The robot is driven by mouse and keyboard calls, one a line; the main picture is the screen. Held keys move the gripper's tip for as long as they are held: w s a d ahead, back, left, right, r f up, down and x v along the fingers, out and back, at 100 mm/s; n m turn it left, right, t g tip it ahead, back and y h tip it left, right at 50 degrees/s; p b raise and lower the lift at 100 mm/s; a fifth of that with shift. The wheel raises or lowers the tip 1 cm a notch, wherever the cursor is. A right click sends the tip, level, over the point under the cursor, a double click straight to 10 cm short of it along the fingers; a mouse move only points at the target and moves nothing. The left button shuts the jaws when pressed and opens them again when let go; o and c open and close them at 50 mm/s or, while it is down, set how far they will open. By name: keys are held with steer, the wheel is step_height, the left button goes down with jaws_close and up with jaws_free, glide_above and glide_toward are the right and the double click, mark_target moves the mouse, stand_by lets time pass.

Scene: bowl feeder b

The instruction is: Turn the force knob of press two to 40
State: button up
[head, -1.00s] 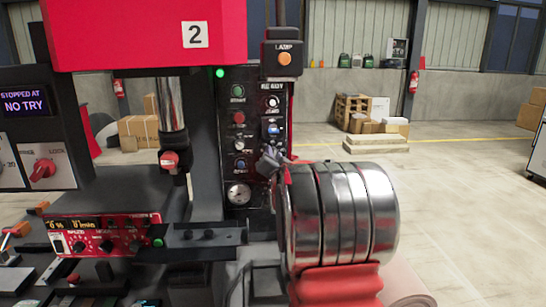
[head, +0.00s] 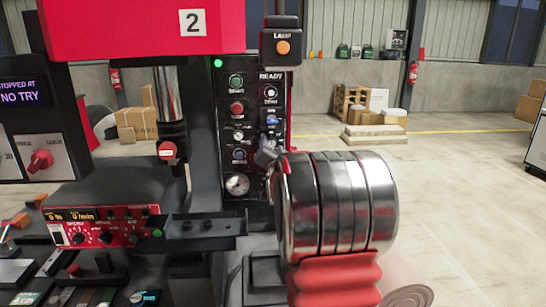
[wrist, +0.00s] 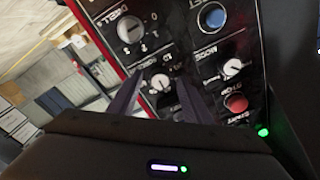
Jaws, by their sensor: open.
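The control panel of press two (head: 238,130) stands left of my arm in the head view. In the wrist view the panel shows tilted and nearly upside down. A white knob with a dark pointer (wrist: 160,82) sits between my fingertips; it appears to be the force knob, but its label is partly hidden and the setting cannot be read. My gripper (wrist: 155,84) is open, one finger on each side of this knob. Whether the fingers touch it cannot be told. In the head view my gripper (head: 265,155) is small, in front of the panel's right side.
Near the fingers are the dwell knob (wrist: 130,28), mode knob (wrist: 233,66), blue reset button (wrist: 212,16) and red button (wrist: 236,102). The lamp box (head: 282,46) sits above the panel. Floor to the right is open.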

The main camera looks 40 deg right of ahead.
steer(key=v, duration=1.3)
steer(key=shift+s+a, duration=0.15)
steer(key=shift+a, duration=0.05)
steer(key=shift+f, duration=0.1)
